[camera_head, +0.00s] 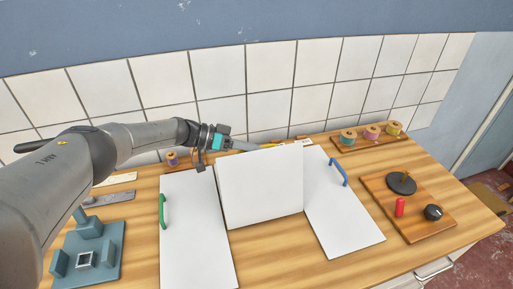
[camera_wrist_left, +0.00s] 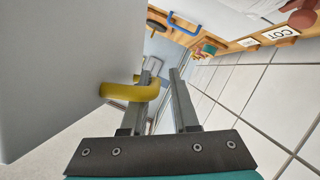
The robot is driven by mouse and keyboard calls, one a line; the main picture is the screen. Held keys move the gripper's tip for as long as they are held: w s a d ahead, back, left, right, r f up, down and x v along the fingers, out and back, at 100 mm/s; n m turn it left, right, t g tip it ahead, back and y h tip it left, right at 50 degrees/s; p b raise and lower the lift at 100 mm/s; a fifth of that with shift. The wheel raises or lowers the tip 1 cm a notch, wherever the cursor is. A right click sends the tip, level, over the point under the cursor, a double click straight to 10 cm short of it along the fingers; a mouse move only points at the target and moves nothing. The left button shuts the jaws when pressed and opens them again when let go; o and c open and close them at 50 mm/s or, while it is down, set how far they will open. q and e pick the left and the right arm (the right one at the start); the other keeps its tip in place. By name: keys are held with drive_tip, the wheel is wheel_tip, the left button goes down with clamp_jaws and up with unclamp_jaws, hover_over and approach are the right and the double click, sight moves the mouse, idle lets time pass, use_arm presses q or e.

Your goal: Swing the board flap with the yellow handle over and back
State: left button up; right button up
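The middle board flap (camera_head: 260,188) is white and stands raised and tilted between two flat white panels. Its yellow handle (camera_wrist_left: 128,91) shows in the left wrist view, on the flap's face at the left; the head view does not show it. My left gripper (camera_head: 246,146) reaches in behind the flap's top edge. In the left wrist view its two fingers (camera_wrist_left: 162,82) stand apart with a gap between them. The yellow handle overlaps the left finger; I cannot tell whether that finger is through its loop. My right gripper is not in view.
A left panel with a green handle (camera_head: 162,211) and a right panel with a blue handle (camera_head: 339,172) lie flat on the wooden table (camera_head: 278,262). A teal fixture (camera_head: 92,252) stands left, a knob board (camera_head: 402,216) right. Spools (camera_head: 371,132) and the tiled wall are behind.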

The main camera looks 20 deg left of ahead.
use_arm(q)
drive_tip(key=b+v, duration=0.1)
drive_tip(key=v, duration=1.4)
drive_tip(key=shift+a, duration=0.15)
